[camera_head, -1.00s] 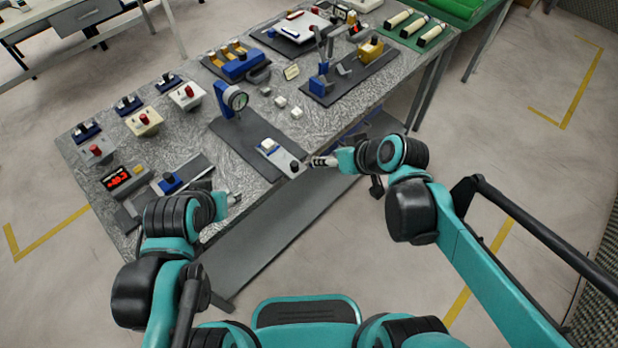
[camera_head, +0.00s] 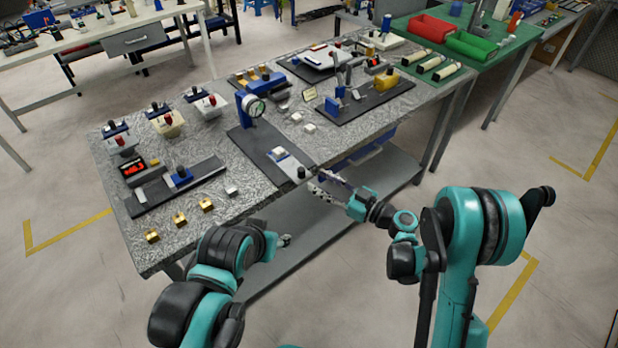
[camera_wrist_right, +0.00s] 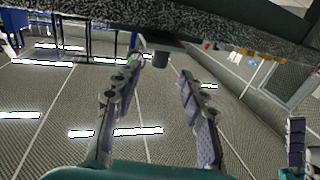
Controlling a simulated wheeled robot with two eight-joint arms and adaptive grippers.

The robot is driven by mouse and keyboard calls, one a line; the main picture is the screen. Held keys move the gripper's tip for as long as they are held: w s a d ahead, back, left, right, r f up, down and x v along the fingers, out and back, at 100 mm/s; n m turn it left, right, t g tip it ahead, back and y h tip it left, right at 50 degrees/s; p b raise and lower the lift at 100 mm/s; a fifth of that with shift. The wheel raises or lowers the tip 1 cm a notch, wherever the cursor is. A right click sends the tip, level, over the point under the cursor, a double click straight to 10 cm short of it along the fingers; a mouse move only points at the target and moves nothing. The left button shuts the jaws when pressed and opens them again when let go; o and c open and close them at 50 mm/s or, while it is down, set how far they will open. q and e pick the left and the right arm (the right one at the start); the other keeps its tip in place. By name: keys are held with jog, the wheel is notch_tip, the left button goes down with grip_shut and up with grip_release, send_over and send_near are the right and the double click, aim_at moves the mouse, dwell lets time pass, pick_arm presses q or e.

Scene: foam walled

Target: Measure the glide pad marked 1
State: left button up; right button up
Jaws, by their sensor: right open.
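A dial gauge (camera_head: 254,108) on a blue stand rises from a dark mat (camera_head: 250,139). A grey sliding plate (camera_head: 292,163) with a white pad (camera_head: 279,151) and a black knob (camera_head: 301,172) lies at the mat's front end. Two loose white pads (camera_head: 297,117) (camera_head: 309,128) lie right of the gauge, and another (camera_head: 232,191) lies near the front edge. I cannot read their marks. My right gripper (camera_head: 322,183) is open and empty at the front edge, just right of the knob; its spread fingers show in the wrist view (camera_wrist_right: 160,70). My left gripper (camera_head: 285,240) is small and unclear, in front of the table.
Several brass blocks (camera_head: 180,220) line the front left. A blue-topped fixture (camera_head: 181,175) and a red display (camera_head: 133,167) stand behind them. Grey fixtures with red knobs (camera_head: 168,122) are farther back. A dark mat with a yellow block (camera_head: 386,79) is at right.

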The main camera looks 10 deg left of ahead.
aim_at(305, 173)
jog(key=b+x, duration=0.1)
jog(key=x, duration=0.6)
jog(key=shift+a+b, duration=0.1)
jog(key=shift+b, duration=0.25)
